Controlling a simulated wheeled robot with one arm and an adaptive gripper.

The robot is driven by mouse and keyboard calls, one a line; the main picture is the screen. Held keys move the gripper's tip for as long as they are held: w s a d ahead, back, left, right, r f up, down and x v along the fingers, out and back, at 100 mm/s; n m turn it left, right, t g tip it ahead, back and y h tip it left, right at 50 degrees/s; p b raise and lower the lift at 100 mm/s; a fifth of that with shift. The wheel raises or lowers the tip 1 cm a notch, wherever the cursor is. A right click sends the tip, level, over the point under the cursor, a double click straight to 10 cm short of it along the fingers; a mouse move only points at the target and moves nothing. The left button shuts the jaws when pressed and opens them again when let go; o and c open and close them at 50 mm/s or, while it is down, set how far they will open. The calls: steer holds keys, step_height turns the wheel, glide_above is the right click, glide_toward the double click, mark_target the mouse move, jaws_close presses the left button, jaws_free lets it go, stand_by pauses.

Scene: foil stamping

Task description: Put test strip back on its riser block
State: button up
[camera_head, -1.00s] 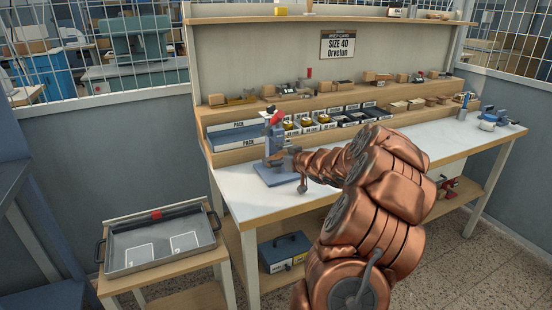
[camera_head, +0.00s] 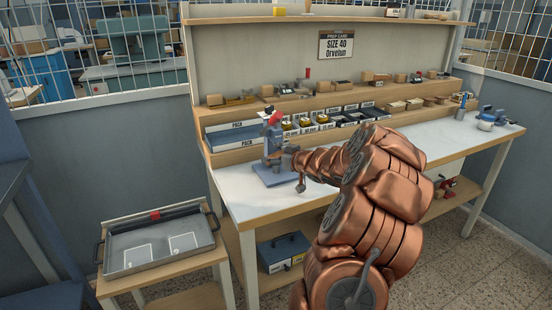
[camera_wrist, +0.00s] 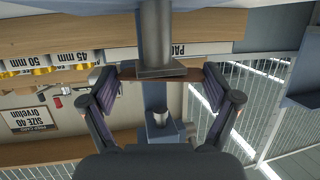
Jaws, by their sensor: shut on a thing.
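My gripper (camera_wrist: 163,74) is shut on a thin brown strip (camera_wrist: 192,73), which spans between its two fingers in the wrist view. The strip lies at the blue-grey stamping press (camera_wrist: 157,98), just by the press's flat metal head (camera_wrist: 152,69); whether they touch I cannot tell. In the head view the press (camera_head: 274,165) stands at the left part of the bench, with a red part on top. My arm reaches to it from the right and hides most of the gripper and the strip. I cannot make out which block is the strip's riser.
The white bench top (camera_head: 245,200) is clear left of the press. Shelves behind hold labelled bins (camera_head: 325,121) and several small blocks (camera_head: 397,106). A grey tray (camera_head: 125,268) sits on a low stand at left.

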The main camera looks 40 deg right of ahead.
mark_target(277, 146)
steer(key=shift+r, duration=0.75)
steer(key=shift+r+p, duration=0.45)
steer(key=shift+r, duration=0.5)
steer(key=s+a+r+b, duration=0.1)
steer(key=s+a+b, duration=0.1)
steer(key=s+a, duration=0.7)
steer(key=a, duration=0.4)
steer(key=shift+s, duration=0.15)
steer(key=shift+r, duration=0.1)
steer(key=w+a+f+n+y, duration=0.15)
steer(key=w+a, duration=0.35)
steer(key=a, duration=0.5)
steer(key=w+a+n+y, duration=0.25)
steer(key=w+a, duration=0.25)
steer(key=a, duration=0.5)
steer(key=w+a+f+n+y, duration=0.15)
steer(key=w+a, duration=0.35)
steer(key=a, duration=0.6)
step_height(277, 146, up, 13)
steer(key=p, duration=1.2)
steer(key=shift+f+y, duration=0.15)
steer(key=shift+y, duration=0.2)
steer(key=shift+w+d+f+m, duration=0.1)
steer(key=shift+w+m, duration=0.05)
steer(key=shift+m, duration=0.1)
